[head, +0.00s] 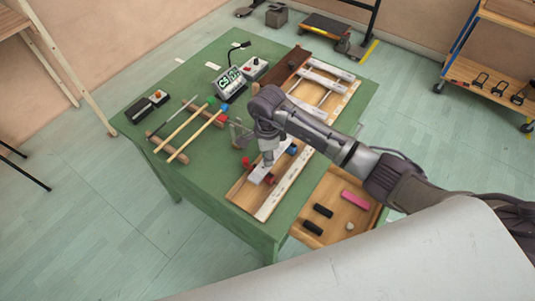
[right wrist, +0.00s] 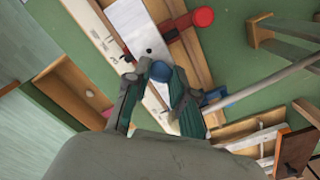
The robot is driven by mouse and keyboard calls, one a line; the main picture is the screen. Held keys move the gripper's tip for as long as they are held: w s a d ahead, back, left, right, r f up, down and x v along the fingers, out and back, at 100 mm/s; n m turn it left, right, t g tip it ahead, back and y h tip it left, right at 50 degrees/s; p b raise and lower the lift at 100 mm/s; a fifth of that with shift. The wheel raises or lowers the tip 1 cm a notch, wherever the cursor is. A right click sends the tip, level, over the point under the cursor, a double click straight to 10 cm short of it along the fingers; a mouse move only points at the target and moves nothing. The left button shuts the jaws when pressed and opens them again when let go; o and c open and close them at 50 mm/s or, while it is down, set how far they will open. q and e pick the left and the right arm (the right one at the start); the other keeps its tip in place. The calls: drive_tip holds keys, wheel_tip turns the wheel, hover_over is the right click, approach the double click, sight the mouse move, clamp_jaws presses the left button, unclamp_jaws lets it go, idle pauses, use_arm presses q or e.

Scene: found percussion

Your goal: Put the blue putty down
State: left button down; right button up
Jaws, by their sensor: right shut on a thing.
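The blue putty (right wrist: 160,71) is a small round lump between the fingertips of my right gripper (right wrist: 156,76) in the right wrist view. The gripper is shut on it. In the head view my right gripper (head: 267,157) points down over a pale metal bar (head: 258,174) on a wooden board at the table's near end. The putty cannot be made out there. The bar also shows beneath the fingers in the right wrist view (right wrist: 134,28). I cannot tell whether the putty touches the bar. My left gripper is not in view.
Red clamp parts (head: 247,162) and a blue clamp part (head: 292,149) stand beside the bar. Two mallets (head: 187,128) lie on rails to the left on the green table (head: 205,178). An open drawer (head: 335,190) holds dark blocks and a pink block.

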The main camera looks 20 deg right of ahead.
drive_tip(key=shift+f, duration=0.2)
drive_tip(key=o, duration=0.8)
drive_tip(key=shift+r, duration=0.1)
drive_tip(key=shift+c, duration=0.2)
drive_tip(key=shift+r, duration=0.2)
wheel_tip(320, 180, up, 12)
drive_tip(key=b, duration=0.3)
